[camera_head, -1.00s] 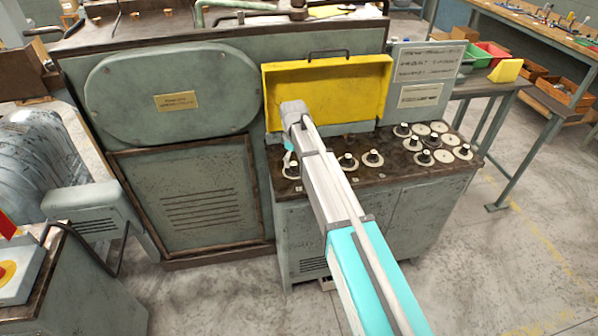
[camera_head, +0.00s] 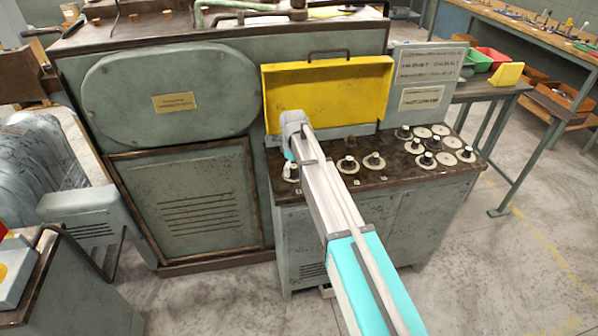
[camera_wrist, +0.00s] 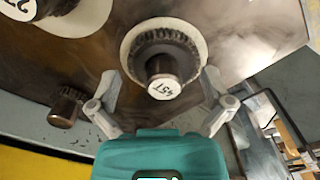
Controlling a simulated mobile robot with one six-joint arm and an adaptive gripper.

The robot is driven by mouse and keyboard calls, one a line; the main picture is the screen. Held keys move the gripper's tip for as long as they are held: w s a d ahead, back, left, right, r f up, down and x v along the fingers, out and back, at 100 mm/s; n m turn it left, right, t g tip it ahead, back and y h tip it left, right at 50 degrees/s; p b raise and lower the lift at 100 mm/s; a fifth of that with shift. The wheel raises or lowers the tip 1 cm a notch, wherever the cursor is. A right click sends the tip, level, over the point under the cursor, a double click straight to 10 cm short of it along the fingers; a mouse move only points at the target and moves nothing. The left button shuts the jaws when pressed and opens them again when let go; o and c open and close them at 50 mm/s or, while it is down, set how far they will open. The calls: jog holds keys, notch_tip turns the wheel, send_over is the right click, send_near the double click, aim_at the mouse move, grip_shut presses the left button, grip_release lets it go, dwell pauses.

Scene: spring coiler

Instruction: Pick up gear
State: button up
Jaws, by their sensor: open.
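A round gear (camera_wrist: 161,52) with dark teeth on a pale disc sits around a dark post with a white cap reading "45T" in the wrist view. My gripper (camera_wrist: 159,93) is open, with one finger on each side of the post, and the jaws look empty. In the head view this gear (camera_head: 291,173) appears at the left end of the cabinet top, partly hidden by my gripper (camera_head: 289,156). Several other gears on posts, such as one gear (camera_head: 374,161), stand to the right. Contact between fingers and gear cannot be told.
The gears stand on a dark worn cabinet top (camera_head: 400,178). A raised yellow cover (camera_head: 328,90) stands close behind my gripper. A bare post (camera_wrist: 65,108) and another gear (camera_wrist: 75,18) are left in the wrist view. Open floor (camera_head: 500,270) lies to the right.

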jog(key=c, duration=0.6)
jog(key=shift+s+d+r, duration=0.1)
jog(key=shift+s+r, duration=0.05)
grip_shut()
